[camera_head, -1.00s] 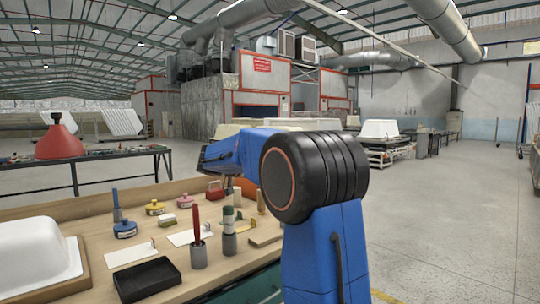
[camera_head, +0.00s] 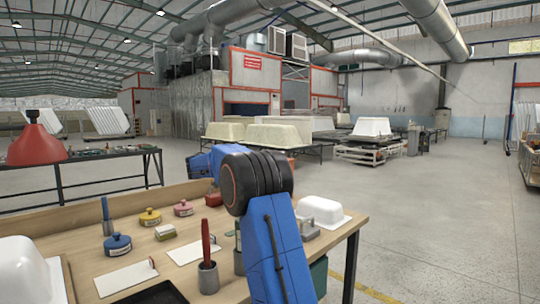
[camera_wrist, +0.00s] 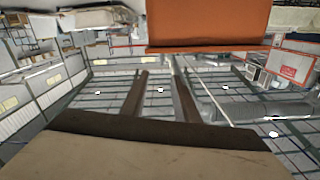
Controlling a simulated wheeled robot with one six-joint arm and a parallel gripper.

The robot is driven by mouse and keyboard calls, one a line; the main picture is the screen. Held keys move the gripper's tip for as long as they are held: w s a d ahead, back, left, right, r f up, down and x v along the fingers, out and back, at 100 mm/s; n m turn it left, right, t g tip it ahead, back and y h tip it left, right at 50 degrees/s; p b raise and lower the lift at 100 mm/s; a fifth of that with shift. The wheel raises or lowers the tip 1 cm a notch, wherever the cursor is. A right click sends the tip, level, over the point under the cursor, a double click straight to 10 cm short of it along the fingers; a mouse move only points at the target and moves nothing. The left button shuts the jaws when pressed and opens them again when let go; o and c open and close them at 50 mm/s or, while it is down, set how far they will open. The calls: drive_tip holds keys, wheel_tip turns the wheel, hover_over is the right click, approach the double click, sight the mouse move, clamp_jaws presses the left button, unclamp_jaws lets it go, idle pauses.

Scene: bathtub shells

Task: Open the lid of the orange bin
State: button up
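In the wrist view, a flat orange surface (camera_wrist: 208,25), which looks like the orange bin, hangs in from the top edge of a picture that appears upside down. In the head view, my blue arm hides my gripper. A small orange-brown patch (camera_head: 292,162) shows just behind the arm's black joint; I cannot tell if it is the bin.
A wooden worktable (camera_head: 85,236) with jars, cards and a red-handled tool in a cup (camera_head: 207,275) lies close below the arm. A white tub model (camera_head: 323,211) sits at its right end. Large tub shells (camera_head: 270,134) stand behind. Open floor (camera_head: 440,220) lies at right.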

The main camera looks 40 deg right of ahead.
drive_tip(key=d, duration=0.5)
drive_tip(key=w+d, duration=0.1)
drive_tip(key=d, duration=0.5)
drive_tip(key=w+d, duration=0.1)
drive_tip(key=d, duration=0.5)
drive_tip(key=shift+d, duration=0.2)
drive_tip(key=shift+s, duration=0.1)
clamp_jaws()
